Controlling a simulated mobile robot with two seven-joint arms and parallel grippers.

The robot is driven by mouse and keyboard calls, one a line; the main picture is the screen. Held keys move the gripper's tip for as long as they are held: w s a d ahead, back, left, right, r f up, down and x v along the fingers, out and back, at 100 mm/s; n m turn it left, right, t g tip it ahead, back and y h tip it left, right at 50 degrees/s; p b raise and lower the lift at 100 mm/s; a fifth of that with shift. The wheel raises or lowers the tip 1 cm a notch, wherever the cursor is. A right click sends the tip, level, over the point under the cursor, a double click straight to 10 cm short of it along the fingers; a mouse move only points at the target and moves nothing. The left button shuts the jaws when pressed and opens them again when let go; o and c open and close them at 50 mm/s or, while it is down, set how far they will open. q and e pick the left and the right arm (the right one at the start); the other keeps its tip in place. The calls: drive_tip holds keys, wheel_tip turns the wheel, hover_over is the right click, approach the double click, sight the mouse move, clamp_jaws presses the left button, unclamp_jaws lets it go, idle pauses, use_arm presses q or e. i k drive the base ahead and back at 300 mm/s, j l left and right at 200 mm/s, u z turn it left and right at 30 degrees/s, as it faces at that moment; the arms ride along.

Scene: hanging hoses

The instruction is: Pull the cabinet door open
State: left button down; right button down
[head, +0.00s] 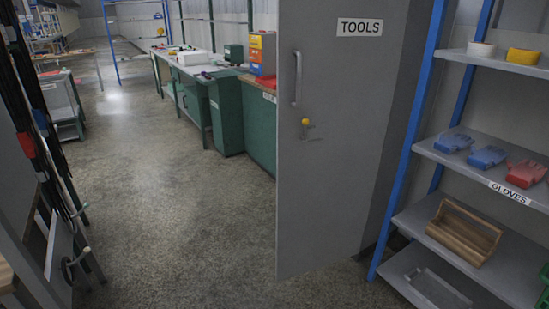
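The grey cabinet door (345,170) stands tall right of centre, with a white "TOOLS" label near its top. Its upright bar handle (297,78) is near the left edge. A yellow-headed key or knob (306,122) is below the handle. The door's left edge reaches out over the floor, past the front of the green bench, and its lower left corner is nearest me. It looks swung out from the darker grey panel at its right. The cabinet's inside is hidden. Neither of my grippers is in view.
A blue-framed shelf (465,160) with gloves and a wooden tote (463,232) stands close at the right. Dark hoses (40,130) hang at the left edge. The green bench (228,112) runs back behind the door. The concrete floor (165,215) between is clear.

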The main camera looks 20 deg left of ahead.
sight(338, 61)
drive_tip(key=i+j+u, duration=0.55)
drive_tip(key=i+u, duration=0.4)
drive_tip(key=i+j+z, duration=0.2)
drive_tip(key=i+z, duration=0.3)
drive_tip(key=i+j+z, duration=0.45)
drive_tip(key=i, duration=0.15)
drive_tip(key=i+j+z, duration=0.15)
drive_tip(key=z, duration=0.3)
drive_tip(key=i+j+z, duration=0.15)
drive_tip(key=j+z, duration=0.25)
drive_tip(key=i+j+z, duration=0.1)
drive_tip(key=z, duration=0.35)
drive_tip(key=l+z, duration=0.1)
drive_tip(key=z, duration=0.4)
